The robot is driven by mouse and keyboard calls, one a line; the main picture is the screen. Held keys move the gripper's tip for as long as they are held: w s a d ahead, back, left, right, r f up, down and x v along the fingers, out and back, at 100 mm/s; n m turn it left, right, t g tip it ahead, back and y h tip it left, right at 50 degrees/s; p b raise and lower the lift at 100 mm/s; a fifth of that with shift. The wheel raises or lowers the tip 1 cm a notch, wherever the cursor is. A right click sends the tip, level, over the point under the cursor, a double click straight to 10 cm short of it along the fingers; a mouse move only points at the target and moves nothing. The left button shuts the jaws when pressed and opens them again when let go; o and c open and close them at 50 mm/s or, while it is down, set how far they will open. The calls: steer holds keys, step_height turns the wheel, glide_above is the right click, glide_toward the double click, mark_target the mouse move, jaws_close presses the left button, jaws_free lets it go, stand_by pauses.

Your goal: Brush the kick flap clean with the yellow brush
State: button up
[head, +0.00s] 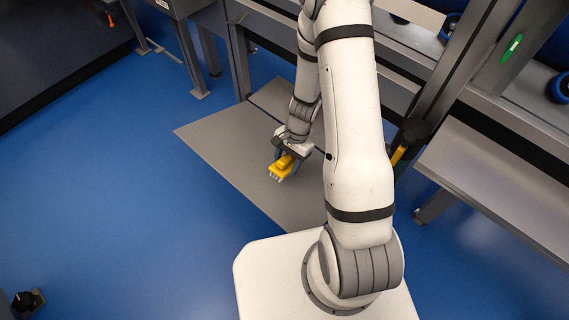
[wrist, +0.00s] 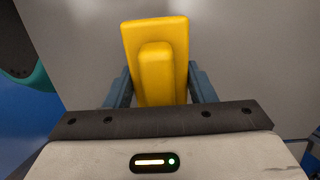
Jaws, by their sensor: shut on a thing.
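My gripper (head: 287,153) is shut on the yellow brush (head: 283,169). In the wrist view the brush (wrist: 137,38) shows from its back, with a raised grip between the two blue-grey fingers (wrist: 160,88). In the head view the brush is over the grey flap panel (head: 225,140), which reaches out over the blue floor from the steel frame. Pale bristles show under the brush; I cannot tell whether they touch the panel. I see no clear dirt on the panel. My arm hides part of its right side.
A steel frame with posts (head: 240,65) and rollers stands behind the panel. A steel shelf (head: 495,180) is at the right. A yellow and black part (head: 399,155) is beside my arm. A small dark object (head: 25,300) is at the lower left. The blue floor at left is clear.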

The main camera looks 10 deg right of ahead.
mark_target(289, 156)
steer(key=shift+w+d+r, duration=0.1)
steer(key=shift+d+r, duration=0.05)
steer(key=shift+r, duration=0.35)
steer(key=shift+p+v, duration=1.5)
steer(key=shift+v, duration=0.05)
